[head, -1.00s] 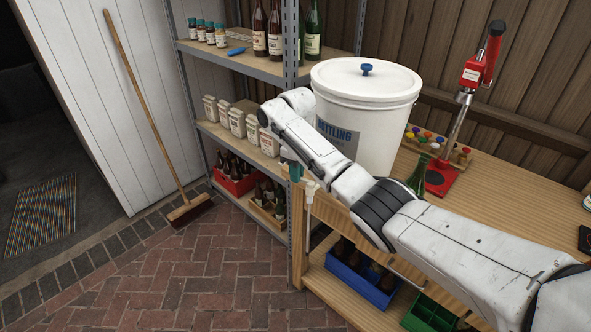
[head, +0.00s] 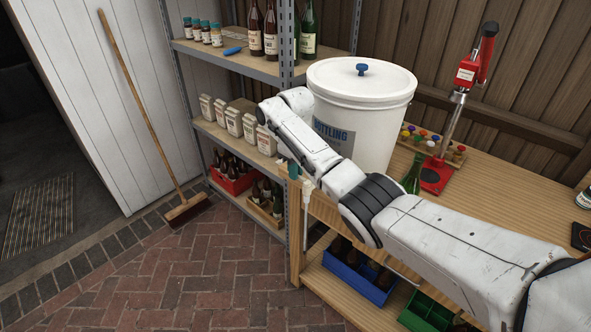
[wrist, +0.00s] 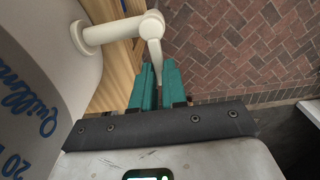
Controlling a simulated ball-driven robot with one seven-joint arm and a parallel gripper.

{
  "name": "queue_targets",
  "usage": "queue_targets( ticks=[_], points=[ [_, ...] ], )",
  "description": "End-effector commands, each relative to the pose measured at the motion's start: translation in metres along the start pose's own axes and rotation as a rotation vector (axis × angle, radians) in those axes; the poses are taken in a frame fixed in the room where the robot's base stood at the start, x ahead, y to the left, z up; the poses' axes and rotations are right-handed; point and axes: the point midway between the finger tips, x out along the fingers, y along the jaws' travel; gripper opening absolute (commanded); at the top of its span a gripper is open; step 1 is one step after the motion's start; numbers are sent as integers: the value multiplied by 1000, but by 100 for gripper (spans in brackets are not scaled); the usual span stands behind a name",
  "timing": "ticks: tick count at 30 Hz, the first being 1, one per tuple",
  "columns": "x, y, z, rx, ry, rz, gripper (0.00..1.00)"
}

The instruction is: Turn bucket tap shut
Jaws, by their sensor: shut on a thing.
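The white lidded bucket (head: 362,105) stands on the wooden bench. Its white tap (wrist: 112,31) juts from the bucket wall in the wrist view and bends at an elbow. A narrow white part runs from the elbow between the teal fingers of my gripper (wrist: 158,86). My gripper is shut on this part; I cannot tell whether it is the lever or the downpipe. In the head view my gripper (head: 291,170) is at the bench's left end, and my arm hides most of the tap. A thin white tube (head: 305,220) hangs below there.
A green bottle (head: 412,175) and a red capper (head: 437,172) stand on the bench (head: 490,195). A blue crate (head: 352,275) and a green crate (head: 428,312) sit below. Metal shelving with bottles and cartons is behind. The brick floor at left is clear, with a broom (head: 188,210) against the wall.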

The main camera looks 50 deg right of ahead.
Motion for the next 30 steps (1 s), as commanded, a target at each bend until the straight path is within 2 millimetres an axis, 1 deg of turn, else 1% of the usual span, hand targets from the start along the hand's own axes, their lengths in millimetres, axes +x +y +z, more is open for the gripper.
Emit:
queue_targets(
  ticks=[1, 8, 17, 20, 23, 30],
  points=[
    [-1, 0, 0, 0, 1, 1, 15],
    [-1, 0, 0, -1, 1, 1, 37],
    [-3, 0, 0, -1, 1, 1, 38],
    [-11, 0, -1, -2, 3, 1, 38],
    [-26, 0, -1, -2, 5, 0, 38],
    [-73, 0, -1, -2, 4, 2, 38]
  ],
)
